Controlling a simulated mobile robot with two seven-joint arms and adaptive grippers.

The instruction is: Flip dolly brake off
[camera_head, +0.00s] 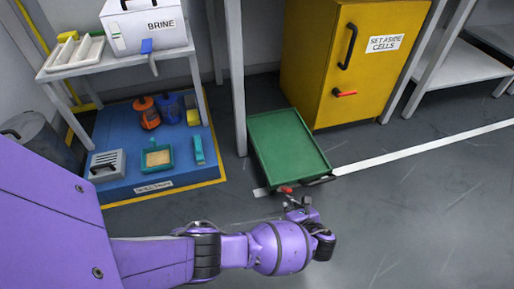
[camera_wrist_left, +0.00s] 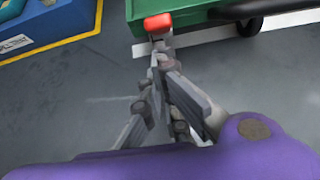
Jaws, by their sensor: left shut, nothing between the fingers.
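The green dolly (camera_head: 288,145) stands on the floor in front of the yellow cabinet. Its red brake pedal (camera_head: 285,189) sticks out at the near edge, and it also shows at the top of the left wrist view (camera_wrist_left: 158,22). My left gripper (camera_head: 297,204) is shut and empty, low by the dolly's near edge. In the left wrist view the fingertips (camera_wrist_left: 158,58) point at the red pedal and lie just below it in the picture. I cannot tell whether they touch it. The right gripper is not in view.
The yellow cabinet (camera_head: 358,60) labelled "SET ASIDE CELLS" stands behind the dolly. A blue mat (camera_head: 118,125) with tools and a small table with a white BRINE box (camera_head: 146,25) are at the left. A table leg rises beside the dolly's left edge. Floor at the right is clear.

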